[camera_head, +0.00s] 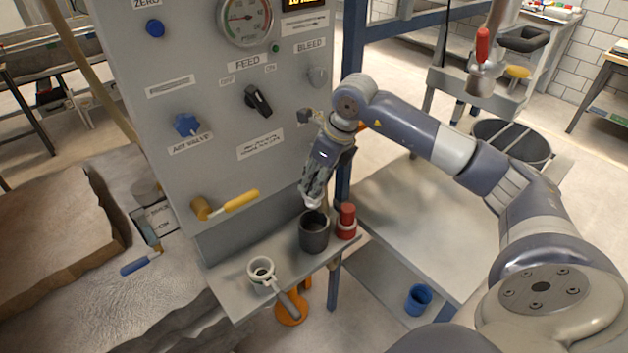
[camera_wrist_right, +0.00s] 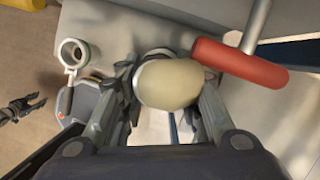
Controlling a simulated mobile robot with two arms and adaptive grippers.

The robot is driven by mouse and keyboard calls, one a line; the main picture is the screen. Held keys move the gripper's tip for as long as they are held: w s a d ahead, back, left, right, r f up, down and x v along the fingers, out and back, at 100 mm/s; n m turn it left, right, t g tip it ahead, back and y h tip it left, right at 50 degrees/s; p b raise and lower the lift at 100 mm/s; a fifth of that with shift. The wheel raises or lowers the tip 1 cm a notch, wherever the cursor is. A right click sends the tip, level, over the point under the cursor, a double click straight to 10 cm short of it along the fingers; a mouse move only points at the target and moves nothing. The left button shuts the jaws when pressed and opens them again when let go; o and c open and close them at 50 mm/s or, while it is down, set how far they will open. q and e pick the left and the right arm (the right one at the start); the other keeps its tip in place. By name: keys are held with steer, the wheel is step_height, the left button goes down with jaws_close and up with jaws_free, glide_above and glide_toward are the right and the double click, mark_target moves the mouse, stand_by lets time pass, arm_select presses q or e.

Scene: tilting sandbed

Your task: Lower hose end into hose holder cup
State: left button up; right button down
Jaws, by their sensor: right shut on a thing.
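My right gripper (camera_head: 313,196) is shut on the hose end (camera_wrist_right: 168,84), a cream rounded piece between its fingers in the wrist view. In the head view a pale tip shows below the fingers. The dark grey cup (camera_head: 314,238) stands upright on the grey shelf. The gripper is over its mouth, with the pale tip close to the rim; I cannot tell whether it is inside. In the wrist view the held piece hides most of the cup. What seems to be my left gripper (camera_wrist_right: 22,108) shows small and dark at the wrist view's left edge; its fingers are unclear.
A red-handled part (camera_head: 347,220) stands close right of the cup and also shows in the wrist view (camera_wrist_right: 238,63). A white ring with a handle (camera_head: 262,270) is on the shelf (camera_head: 232,281) at left. The control panel (camera_head: 215,90) rises behind. A yellow lever (camera_head: 241,200) juts out.

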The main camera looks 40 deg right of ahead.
mark_target(319, 205)
steer(key=shift+w+d+f+b, duration=0.1)
steer(key=shift+d+f+b, duration=0.1)
steer(key=shift+f+b, duration=0.75)
step_height(319, 205, down, 2)
steer(key=shift+a+f+b, duration=0.1)
steer(key=shift+f+b, duration=0.1)
steer(key=shift+b, duration=0.1)
steer(key=shift+f+b, duration=1.35)
steer(key=shift+f, duration=1)
steer(key=shift+f+b, duration=0.6)
steer(key=shift+f, duration=0.05)
steer(key=c, duration=1.1)
jaws_free()
